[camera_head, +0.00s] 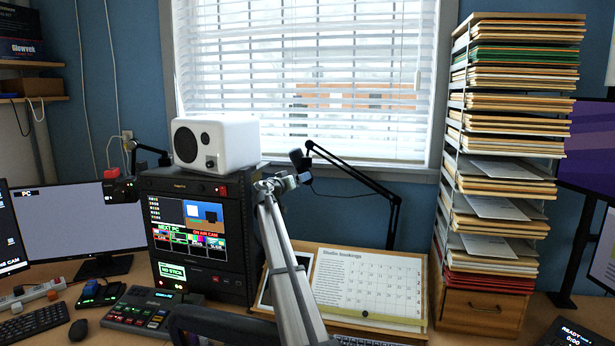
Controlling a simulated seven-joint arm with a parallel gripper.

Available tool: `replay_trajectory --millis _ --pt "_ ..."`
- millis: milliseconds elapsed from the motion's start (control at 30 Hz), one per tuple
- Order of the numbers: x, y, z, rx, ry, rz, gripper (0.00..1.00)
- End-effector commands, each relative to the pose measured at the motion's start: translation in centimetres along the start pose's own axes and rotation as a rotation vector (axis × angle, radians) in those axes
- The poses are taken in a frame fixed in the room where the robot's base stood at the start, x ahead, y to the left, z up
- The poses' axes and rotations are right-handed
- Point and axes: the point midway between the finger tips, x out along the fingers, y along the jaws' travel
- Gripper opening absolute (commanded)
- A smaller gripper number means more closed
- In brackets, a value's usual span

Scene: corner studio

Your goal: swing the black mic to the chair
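The black mic (299,159) hangs at the end of a black jointed boom arm (362,180) in front of the window. The boom rises from behind the desk calendar and reaches left to the mic. My gripper (291,182) is at the top of my silver arm, just below and left of the mic in the picture. I cannot tell whether it touches the mic, and its fingers are too small to read as open or shut. A dark curved edge at the bottom, probably the chair's back (215,322), shows in front of the desk; the rest is out of view.
A black rack with a screen (200,228) and a white speaker (216,144) on top stand left of my gripper. A calendar board (370,284) lies right of my arm. A tall paper rack (482,306) stands farther right. Another boom with a red-and-black device (121,188) is at left.

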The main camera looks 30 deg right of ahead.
Motion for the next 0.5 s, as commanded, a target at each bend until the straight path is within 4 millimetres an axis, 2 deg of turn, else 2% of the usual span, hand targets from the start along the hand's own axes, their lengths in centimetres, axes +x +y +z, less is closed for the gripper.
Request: replay_trajectory --millis 33,200,500 --pt "1.2 -0.1 -0.1 0.0 -0.001 0.001 0.8" --pt "4.1 -0.1 -0.1 0.0 -0.001 0.001 0.8" --pt "7.4 -0.1 -0.1 0.001 0.0 0.0 0.8"
